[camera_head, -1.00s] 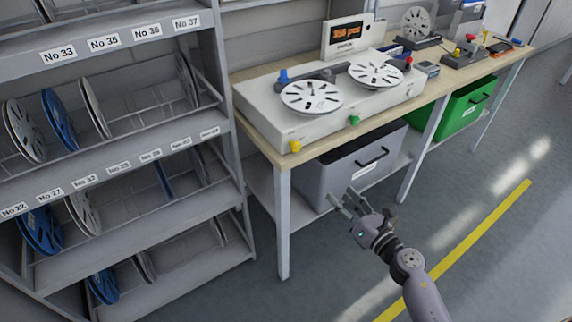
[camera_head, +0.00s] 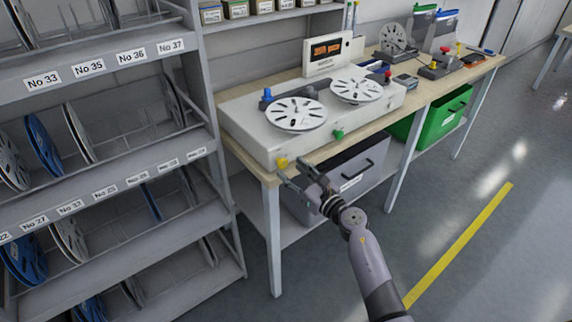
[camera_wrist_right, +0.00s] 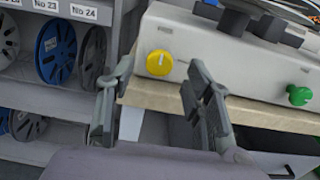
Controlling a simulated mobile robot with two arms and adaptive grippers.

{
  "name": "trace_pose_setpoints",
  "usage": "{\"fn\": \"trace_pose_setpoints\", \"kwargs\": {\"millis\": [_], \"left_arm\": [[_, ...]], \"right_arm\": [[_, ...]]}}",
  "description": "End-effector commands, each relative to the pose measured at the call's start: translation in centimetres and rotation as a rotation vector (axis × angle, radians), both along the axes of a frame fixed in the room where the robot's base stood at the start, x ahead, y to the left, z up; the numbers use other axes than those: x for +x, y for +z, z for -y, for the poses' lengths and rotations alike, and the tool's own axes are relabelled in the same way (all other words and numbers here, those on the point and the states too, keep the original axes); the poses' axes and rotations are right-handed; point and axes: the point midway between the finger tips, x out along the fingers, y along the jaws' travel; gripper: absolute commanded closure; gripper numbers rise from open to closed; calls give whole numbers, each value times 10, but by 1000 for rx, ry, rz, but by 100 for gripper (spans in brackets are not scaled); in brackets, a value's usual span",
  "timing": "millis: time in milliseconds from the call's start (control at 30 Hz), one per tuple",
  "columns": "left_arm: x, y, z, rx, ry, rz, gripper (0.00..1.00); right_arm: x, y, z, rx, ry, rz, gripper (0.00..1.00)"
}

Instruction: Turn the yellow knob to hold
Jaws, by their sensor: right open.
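The yellow knob (camera_head: 281,163) is on the front face of the white reel counter machine (camera_head: 250,139), near its left corner. In the right wrist view the yellow knob (camera_wrist_right: 160,63) shows a pale pointer line, close to upright. My right gripper (camera_head: 294,172) is just in front of and below the knob, at the table edge. In the right wrist view my right gripper (camera_wrist_right: 154,80) has its fingers apart, with the knob beyond and between them, not touched as far as I can tell. Any label for hold cannot be read. My left gripper is not in view.
A green knob (camera_head: 337,135) is further right on the same front face. Two white reels lie on top of the machine. A shelf rack (camera_head: 222,180) stands close on the left. A grey bin (camera_head: 368,176) is under the table (camera_head: 398,101). The floor at right is clear.

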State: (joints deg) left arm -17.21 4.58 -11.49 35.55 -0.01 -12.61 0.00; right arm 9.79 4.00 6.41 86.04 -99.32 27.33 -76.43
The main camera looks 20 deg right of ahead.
Motion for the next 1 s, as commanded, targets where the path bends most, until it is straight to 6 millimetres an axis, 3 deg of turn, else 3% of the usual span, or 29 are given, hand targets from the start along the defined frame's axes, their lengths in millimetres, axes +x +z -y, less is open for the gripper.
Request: {"fn": "trace_pose_setpoints", "kwargs": {"millis": [233, 600, 1000], "left_arm": [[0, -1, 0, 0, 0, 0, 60], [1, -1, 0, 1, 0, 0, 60], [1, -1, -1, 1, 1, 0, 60]], "right_arm": [[29, 0, -10, 2, 0, 0, 53], [33, 0, -12, 1, 0, 0, 53], [33, 0, -12, 1, 0, 0, 80]]}}
